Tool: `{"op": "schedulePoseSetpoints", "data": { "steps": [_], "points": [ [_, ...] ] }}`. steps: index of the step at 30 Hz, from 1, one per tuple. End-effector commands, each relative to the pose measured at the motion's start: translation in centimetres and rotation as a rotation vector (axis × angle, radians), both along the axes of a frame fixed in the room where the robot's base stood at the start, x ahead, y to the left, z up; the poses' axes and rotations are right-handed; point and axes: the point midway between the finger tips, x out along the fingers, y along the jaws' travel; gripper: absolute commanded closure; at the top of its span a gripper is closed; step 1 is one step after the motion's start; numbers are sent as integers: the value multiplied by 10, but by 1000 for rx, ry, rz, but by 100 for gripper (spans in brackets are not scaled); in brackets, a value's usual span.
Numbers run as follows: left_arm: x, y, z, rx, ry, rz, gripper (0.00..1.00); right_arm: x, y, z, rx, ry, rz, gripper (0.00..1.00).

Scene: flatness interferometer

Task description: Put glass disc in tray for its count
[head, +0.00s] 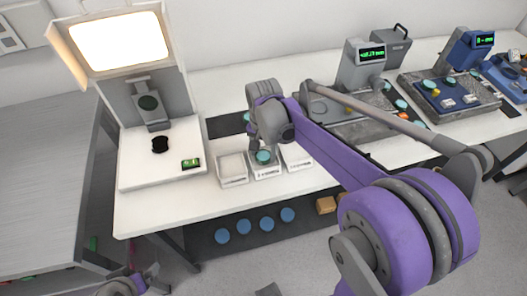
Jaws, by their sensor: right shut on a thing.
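A teal glass disc (263,157) is at my right gripper (262,150), which reaches down from the wrist and is shut on it. The disc is over the middle one of three small white trays (265,172); I cannot tell whether it touches the tray. The left tray (232,169) looks empty, and the right tray (296,156) is partly hidden by my right arm. The trays have labels on their fronts, too small to read. Only a part of my left arm shows at the bottom left; its gripper is not in view.
An interferometer (160,178) with a bright screen (119,44) and green readout stands left of the trays. Gauges on stone plates (465,97) stand at the right, with more teal discs. Several blue round things (245,226) lie below the white bench (160,216).

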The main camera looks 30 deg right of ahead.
Motion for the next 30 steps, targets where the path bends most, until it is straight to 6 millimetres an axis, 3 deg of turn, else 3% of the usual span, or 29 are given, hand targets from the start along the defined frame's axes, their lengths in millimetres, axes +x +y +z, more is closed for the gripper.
{"op": "schedulePoseSetpoints", "data": {
  "steps": [9, 10, 12, 23, 30],
  "points": [
    [-1, 0, -3, 0, 2, 0, 9, 0, 0, -4, 0, 0, 0, 96],
    [-1, 0, -3, 0, 1, 0, 9, 0, 0, -3, 0, 0, 0, 36],
    [-1, 0, -2, 0, 1, 0, 9, 0, 0, -3, 0, 0, 0, 27],
    [0, 0, 2, 0, -1, 0, 9, 0, 0, 4, 0, 0, 0, 27],
    [1, 0, 6, 0, -3, 0, 9, 0, 0, 46, 0, 0, 0, 27]
  ]
}}
